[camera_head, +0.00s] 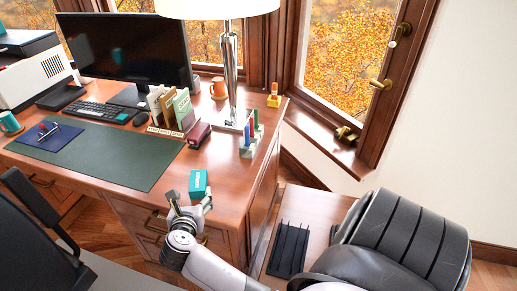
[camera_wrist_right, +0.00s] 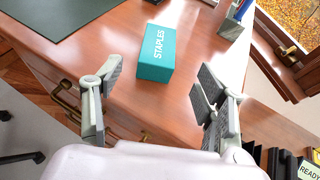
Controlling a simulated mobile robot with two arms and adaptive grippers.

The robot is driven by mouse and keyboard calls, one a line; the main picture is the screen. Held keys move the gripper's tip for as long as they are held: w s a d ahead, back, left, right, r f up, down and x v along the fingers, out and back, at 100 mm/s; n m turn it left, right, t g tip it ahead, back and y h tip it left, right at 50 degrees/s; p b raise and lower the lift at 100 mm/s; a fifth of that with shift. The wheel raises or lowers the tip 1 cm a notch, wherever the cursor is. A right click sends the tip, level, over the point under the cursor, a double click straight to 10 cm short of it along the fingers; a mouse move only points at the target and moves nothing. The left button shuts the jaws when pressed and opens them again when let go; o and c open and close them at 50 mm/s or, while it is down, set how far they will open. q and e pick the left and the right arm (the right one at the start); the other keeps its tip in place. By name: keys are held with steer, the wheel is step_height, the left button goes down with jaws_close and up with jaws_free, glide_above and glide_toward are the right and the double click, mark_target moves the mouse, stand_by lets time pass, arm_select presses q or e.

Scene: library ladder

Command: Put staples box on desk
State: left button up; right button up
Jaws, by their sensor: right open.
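A teal box marked STAPLES (camera_wrist_right: 157,54) lies on the wooden desk near its front right edge. It also shows in the head view (camera_head: 198,184), just beyond my right gripper (camera_head: 190,212). The desk (camera_head: 228,190) fills the middle of the head view. In the right wrist view my right gripper (camera_wrist_right: 158,97) is open and empty. Its two fingers stand apart, with the box beyond the fingertips and clear of them. My left gripper is not in view.
A green desk mat (camera_head: 120,155), a maroon stapler-like item (camera_head: 198,134), a lamp (camera_head: 229,80) and a pen holder (camera_head: 250,142) stand on the desk. A black office chair (camera_head: 45,235) is at the left. A black rack (camera_head: 289,249) sits on a lower surface at the right.

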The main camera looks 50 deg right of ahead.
steer(key=shift+w+a+f+m+y, duration=0.1)
steer(key=shift+a+f+m+y, duration=0.15)
steer(key=shift+a+m+y, duration=0.1)
steer(key=a+f+m+t+y, duration=0.2)
steer(key=a+f+m+y, duration=0.35)
steer(key=a+m, duration=0.3)
steer(key=s+a+f+m+g+y, duration=0.1)
steer(key=s+f+m, duration=0.1)
steer(key=s+f, duration=0.35)
steer(key=s+f+m+g+y, duration=0.1)
steer(key=s+f+m+g, duration=0.1)
steer(key=f, duration=0.7)
steer(key=s+a+f+m+g+y, duration=0.15)
steer(key=s+f, duration=0.25)
steer(key=f, duration=0.4)
steer(key=s+d+f+m+g, duration=0.1)
steer(key=s+f+m+g, duration=0.1)
steer(key=s+f, duration=0.4)
steer(key=s+d+f+m+g, duration=0.2)
steer(key=s+f+m, duration=0.2)
steer(key=s, duration=1.2)
steer(key=s+d+f+m+g, duration=0.2)
steer(key=s+f+m, duration=0.2)
steer(key=s+f, duration=0.4)
steer(key=s, duration=0.3)
steer(key=shift+s+d+f, duration=0.2)
steer(key=shift+s+f, duration=0.1)
steer(key=shift+f, duration=0.1)
